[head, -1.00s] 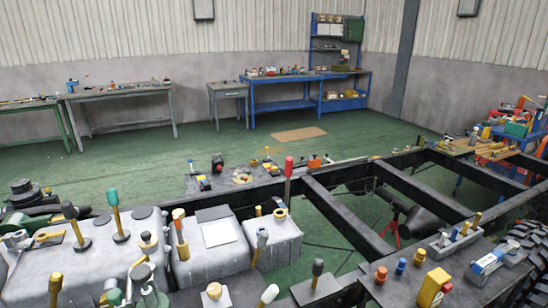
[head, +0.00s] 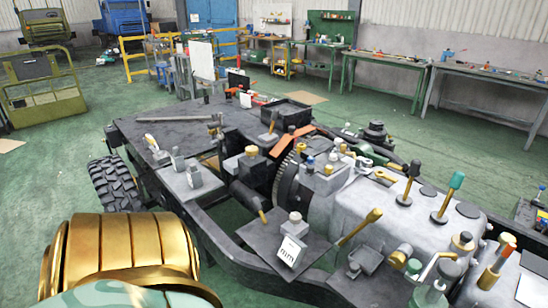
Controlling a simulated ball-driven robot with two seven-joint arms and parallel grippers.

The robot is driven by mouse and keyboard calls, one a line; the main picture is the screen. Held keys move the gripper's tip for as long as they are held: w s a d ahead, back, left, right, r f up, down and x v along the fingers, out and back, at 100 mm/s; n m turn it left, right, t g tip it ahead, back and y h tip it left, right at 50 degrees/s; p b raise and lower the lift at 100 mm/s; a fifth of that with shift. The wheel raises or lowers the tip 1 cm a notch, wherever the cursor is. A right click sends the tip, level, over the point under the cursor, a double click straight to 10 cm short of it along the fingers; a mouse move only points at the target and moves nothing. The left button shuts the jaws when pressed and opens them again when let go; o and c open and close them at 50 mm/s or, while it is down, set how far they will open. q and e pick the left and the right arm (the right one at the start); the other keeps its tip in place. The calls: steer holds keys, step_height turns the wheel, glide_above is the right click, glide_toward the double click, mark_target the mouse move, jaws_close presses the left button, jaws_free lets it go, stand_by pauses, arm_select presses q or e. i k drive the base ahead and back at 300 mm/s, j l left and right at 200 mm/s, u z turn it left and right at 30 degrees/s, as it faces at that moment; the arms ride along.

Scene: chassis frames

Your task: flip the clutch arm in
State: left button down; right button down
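The chassis frame (head: 222,240) carries a grey engine and gearbox housing (head: 345,200) with a large toothed flywheel (head: 287,183) at its left end. Several levers with coloured knobs stand on and around the housing. A lever with a yellow handle (head: 360,226) leans up and to the right at the near side of the housing. I cannot tell which lever is the clutch arm. Neither of my grippers is in view; a gold part of my own arm fills the lower left.
A black tyre (head: 113,186) sits at the left side of the chassis. A flat plate with a small white card (head: 290,250) lies near the housing. Workbenches (head: 385,72) line the back wall. Green floor (head: 60,165) is open at the left.

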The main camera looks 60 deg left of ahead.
mark_target(376, 213)
steer(key=u, duration=1.2)
